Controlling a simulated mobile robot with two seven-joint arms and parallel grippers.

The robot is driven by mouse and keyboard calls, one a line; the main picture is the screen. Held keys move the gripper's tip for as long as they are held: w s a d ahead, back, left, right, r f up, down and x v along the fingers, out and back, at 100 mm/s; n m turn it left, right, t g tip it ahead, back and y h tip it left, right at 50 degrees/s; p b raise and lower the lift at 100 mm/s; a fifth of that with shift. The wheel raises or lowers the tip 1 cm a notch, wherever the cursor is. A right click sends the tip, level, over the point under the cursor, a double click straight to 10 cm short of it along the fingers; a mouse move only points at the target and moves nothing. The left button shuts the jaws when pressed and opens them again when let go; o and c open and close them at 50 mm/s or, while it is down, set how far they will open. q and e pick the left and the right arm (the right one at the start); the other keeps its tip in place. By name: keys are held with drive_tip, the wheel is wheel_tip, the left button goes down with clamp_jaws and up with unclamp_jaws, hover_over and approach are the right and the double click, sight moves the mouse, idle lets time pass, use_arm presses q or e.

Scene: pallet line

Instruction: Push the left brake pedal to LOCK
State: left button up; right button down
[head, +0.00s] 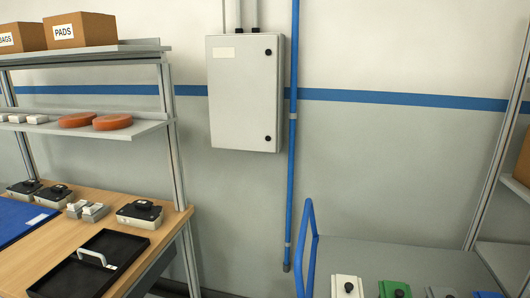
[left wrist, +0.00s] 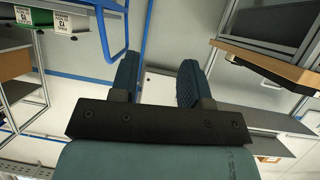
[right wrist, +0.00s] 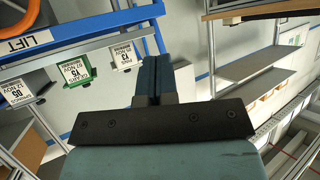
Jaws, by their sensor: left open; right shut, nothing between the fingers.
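I cannot make out a brake pedal or a LOCK mark in any view. A blue tube handle (head: 308,245) stands at the lower middle of the head view, and a blue tube frame also shows at the top of the left wrist view (left wrist: 104,35). My left gripper (left wrist: 158,75) is open and empty, its two blue fingers apart. My right gripper (right wrist: 152,78) is shut with nothing between its fingers. A blue bar marked LIFT (right wrist: 25,44) is in the right wrist view, beyond the fingers. Neither gripper shows in the head view.
A wooden workbench (head: 60,258) on the left carries a black tray (head: 88,268) and several small devices. A grey cabinet (head: 243,95) hangs on the wall. White (head: 346,287) and green (head: 394,289) units line the bottom right. Date-labelled cards (right wrist: 75,72) hang in the right wrist view.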

use_arm(q)
drive_tip(key=s+a+r+g+p, duration=0.1)
drive_tip(key=s+a+r+p, duration=0.1)
drive_tip(key=p, duration=0.3)
drive_tip(key=shift+s+r+y+p, duration=0.15)
drive_tip(key=shift+y+p, duration=0.15)
drive_tip(key=shift+y, duration=0.1)
use_arm(e)
drive_tip(key=shift+s+d+r+g+h, duration=0.4)
drive_tip(key=shift+s+d+r+g, duration=0.2)
drive_tip(key=shift+s+d+r, duration=0.45)
drive_tip(key=shift+s+a+r, duration=0.1)
drive_tip(key=shift+r, duration=0.05)
